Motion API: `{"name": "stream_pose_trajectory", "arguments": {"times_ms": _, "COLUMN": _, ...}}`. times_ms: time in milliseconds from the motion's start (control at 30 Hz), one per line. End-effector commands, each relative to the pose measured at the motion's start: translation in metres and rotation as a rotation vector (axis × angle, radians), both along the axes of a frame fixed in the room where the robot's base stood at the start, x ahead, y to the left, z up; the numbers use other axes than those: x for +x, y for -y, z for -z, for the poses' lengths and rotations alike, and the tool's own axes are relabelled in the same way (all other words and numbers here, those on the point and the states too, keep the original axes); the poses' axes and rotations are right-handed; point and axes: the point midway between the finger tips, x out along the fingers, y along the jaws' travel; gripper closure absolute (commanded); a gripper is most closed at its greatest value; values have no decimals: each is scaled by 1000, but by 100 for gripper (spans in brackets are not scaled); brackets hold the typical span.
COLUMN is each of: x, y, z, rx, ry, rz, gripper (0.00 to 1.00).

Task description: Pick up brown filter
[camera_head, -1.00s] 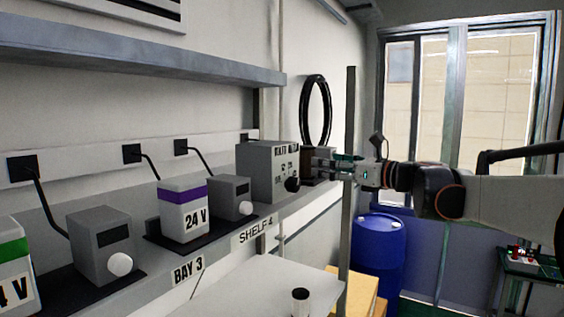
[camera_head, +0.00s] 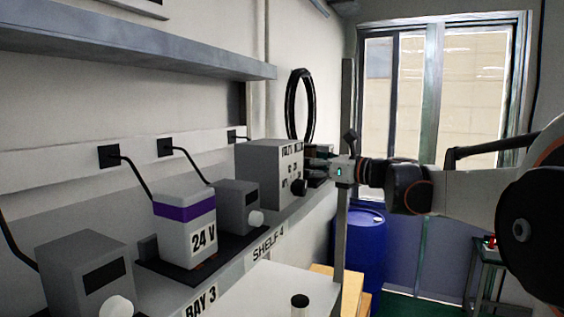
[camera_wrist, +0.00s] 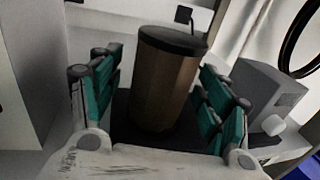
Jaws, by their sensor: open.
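The brown filter (camera_wrist: 163,85) is a brown cylinder with a dark lid. It stands upright on a dark base in the wrist view. My gripper (camera_wrist: 160,95) is open, with one green-padded finger on each side of the filter and visible gaps between pads and filter. In the head view my gripper (camera_head: 322,168) reaches in from the right at the far end of the shelf, just past a grey box. The filter is largely hidden there behind the grey box and the fingers.
The grey lettered box (camera_head: 268,172) stands close to the left of my gripper in the head view. A vertical post (camera_head: 345,120) stands close by. A grey device with a white knob (camera_wrist: 268,98) is right of the filter in the wrist view. A blue barrel (camera_head: 361,245) stands below.

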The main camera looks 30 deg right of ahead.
Motion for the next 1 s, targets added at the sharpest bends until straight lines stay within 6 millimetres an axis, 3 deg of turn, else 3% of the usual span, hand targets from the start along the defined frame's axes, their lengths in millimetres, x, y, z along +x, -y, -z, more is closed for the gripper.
{"name": "stream_pose_trajectory", "arguments": {"times_ms": 67, "x": 0, "y": 0, "z": 0, "rx": 0, "ry": 0, "rz": 0, "gripper": 34}}
{"name": "stream_pose_trajectory", "arguments": {"times_ms": 267, "x": 0, "y": 0, "z": 0, "rx": 0, "ry": 0, "rz": 0, "gripper": 79}}
{"name": "stream_pose_trajectory", "arguments": {"times_ms": 733, "x": 0, "y": 0, "z": -5, "rx": 0, "ry": 0, "rz": 0, "gripper": 79}}
{"name": "stream_pose_trajectory", "arguments": {"times_ms": 867, "x": 0, "y": 0, "z": -16, "rx": 0, "ry": 0, "rz": 0, "gripper": 79}}
{"name": "stream_pose_trajectory", "arguments": {"times_ms": 1000, "x": 0, "y": 0, "z": -40, "rx": 0, "ry": 0, "rz": 0, "gripper": 79}}
